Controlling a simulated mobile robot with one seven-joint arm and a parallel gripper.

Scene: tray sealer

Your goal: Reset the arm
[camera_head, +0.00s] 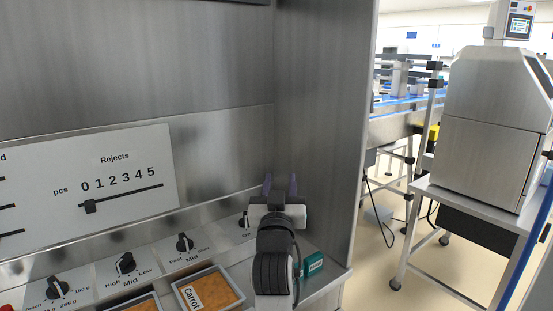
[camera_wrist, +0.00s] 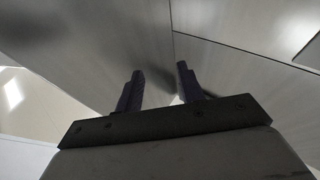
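My gripper (camera_head: 280,188) is in the lower middle of the head view, in front of the steel corner of the tray sealer (camera_head: 325,120). Its two dark purple fingers point up and stand apart with nothing between them. In the wrist view my gripper (camera_wrist: 160,78) is also open and empty, with grey steel panels beyond it. My arm hides part of the panel and ledge behind and below it.
A rejects slider panel (camera_head: 115,185) is at left. Below are several black knobs (camera_head: 126,263), a carrot tray (camera_head: 208,291) and a green box (camera_head: 313,263) close beside my arm. A steel machine on a stand (camera_head: 490,145) is at right, with open floor before it.

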